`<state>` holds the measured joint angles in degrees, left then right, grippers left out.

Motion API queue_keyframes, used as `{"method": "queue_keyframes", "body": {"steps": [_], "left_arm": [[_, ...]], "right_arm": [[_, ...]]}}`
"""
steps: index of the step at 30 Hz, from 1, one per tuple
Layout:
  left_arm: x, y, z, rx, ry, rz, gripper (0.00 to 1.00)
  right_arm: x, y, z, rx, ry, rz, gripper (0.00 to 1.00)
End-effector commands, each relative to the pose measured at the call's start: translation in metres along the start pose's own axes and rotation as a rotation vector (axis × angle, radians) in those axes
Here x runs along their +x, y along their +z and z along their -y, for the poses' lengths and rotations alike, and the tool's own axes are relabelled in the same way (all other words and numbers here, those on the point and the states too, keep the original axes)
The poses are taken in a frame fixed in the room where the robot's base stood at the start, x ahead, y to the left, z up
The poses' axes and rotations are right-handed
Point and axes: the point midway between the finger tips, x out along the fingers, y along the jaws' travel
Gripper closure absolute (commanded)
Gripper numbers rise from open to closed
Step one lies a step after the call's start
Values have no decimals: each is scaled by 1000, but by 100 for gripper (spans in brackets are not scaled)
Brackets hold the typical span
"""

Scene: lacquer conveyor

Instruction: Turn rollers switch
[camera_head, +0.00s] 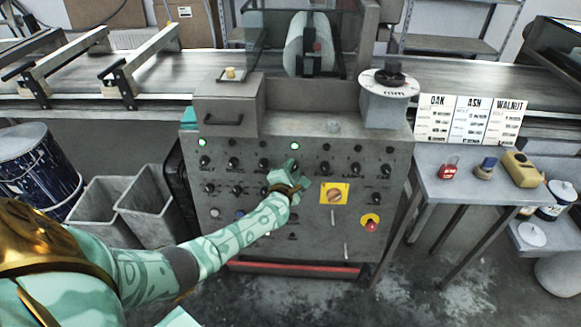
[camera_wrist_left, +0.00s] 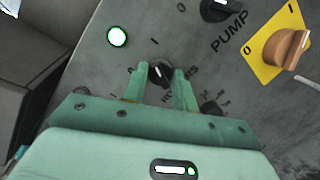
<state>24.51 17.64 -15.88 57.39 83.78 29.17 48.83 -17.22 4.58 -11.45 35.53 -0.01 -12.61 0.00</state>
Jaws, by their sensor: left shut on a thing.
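The rollers switch (camera_wrist_left: 161,71) is a black rotary knob with a pale pointer mark on the grey control panel (camera_head: 222,175). Its label is partly hidden by my fingers. My left gripper (camera_wrist_left: 160,84) has one finger on each side of this knob and is shut on it. In the head view, my left gripper (camera_head: 291,176) reaches the middle of the panel and hides the knob. A lit green lamp (camera_wrist_left: 117,37) is up and left of the knob in the wrist view. My right gripper is not in view.
The black pump knob (camera_wrist_left: 218,8) and an orange switch on a yellow plate (camera_wrist_left: 288,52) are close by on the right. A red button (camera_head: 371,226) is lower right. A side table (camera_head: 440,188) stands right; grey bins (camera_head: 148,207) stand left.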

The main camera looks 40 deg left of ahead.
Motion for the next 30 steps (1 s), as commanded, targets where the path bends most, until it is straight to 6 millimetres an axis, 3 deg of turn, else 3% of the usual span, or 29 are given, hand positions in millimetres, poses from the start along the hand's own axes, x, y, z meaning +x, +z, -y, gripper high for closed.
{"method": "queue_keyframes", "body": {"steps": [9, 24, 25, 27, 30], "left_arm": [[0, 1, 0, 104, -22, -5, 95], [0, 0, 2, 123, -26, -6, 95], [0, 0, 2, 123, -27, -6, 67], [0, 0, 2, 122, -26, -6, 51], [0, 0, 1, 122, -25, -6, 51]], "right_arm": [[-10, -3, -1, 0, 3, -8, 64], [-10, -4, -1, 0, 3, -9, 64], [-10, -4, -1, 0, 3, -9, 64], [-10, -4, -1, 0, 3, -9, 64], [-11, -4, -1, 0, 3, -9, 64]]}}
